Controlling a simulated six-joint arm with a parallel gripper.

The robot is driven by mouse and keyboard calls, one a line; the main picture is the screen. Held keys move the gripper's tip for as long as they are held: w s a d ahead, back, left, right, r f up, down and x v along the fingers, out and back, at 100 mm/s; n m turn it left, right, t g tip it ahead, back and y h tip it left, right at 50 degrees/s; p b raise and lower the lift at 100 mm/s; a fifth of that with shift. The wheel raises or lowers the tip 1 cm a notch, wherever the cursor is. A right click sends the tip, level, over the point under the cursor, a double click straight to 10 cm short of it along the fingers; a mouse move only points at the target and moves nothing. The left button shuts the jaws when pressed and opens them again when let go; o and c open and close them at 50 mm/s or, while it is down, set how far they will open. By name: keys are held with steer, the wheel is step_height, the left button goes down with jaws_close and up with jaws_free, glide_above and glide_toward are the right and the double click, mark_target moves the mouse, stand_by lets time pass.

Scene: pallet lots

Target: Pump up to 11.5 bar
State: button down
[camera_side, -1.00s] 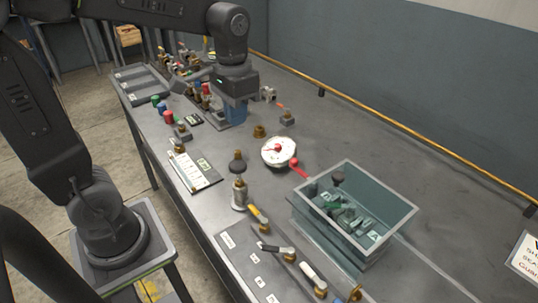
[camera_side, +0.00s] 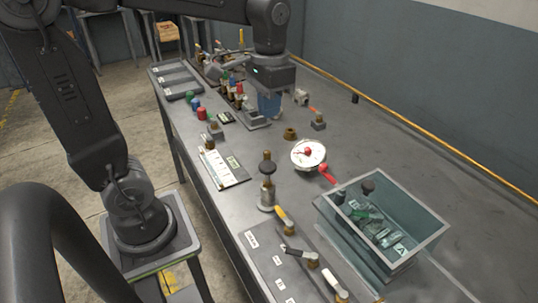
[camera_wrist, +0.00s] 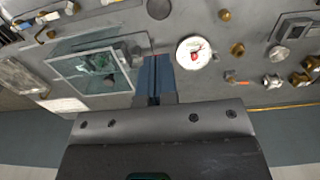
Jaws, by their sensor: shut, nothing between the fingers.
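A round white gauge (camera_side: 299,160) with a red hub stands near the middle of the bench; its reading is too small to tell. It also shows in the wrist view (camera_wrist: 186,60). A red lever (camera_side: 328,174) sits at its lower right. Left of it stands an upright post with a dark knob (camera_side: 267,168) over a pale metal base (camera_side: 267,196); this looks like the pump. In the wrist view a dark round knob (camera_wrist: 158,8) shows at the top edge. My gripper (camera_side: 269,105) has blue fingers, shut and empty, above the bench behind the gauge. The fingers also show in the wrist view (camera_wrist: 153,75).
A glass-walled bin (camera_side: 420,237) with green pieces stands right of the post. A panel with several levers (camera_side: 262,255) lies at the front. A white-and-grey board (camera_side: 226,169) lies left. Several coloured fittings (camera_side: 193,102) stand at the far left.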

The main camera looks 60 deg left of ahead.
mark_target(268, 164)
step_height(268, 164, down, 13)
steer(key=shift+s+r, duration=0.1)
steer(key=shift+r, duration=0.1)
stand_by(0.4)
steer(key=shift+f, duration=1.9)
steer(key=shift+s, duration=0.1)
steer(key=shift+r, duration=0.1)
step_height(268, 164, up, 14)
steer(key=shift+w+r, duration=0.2)
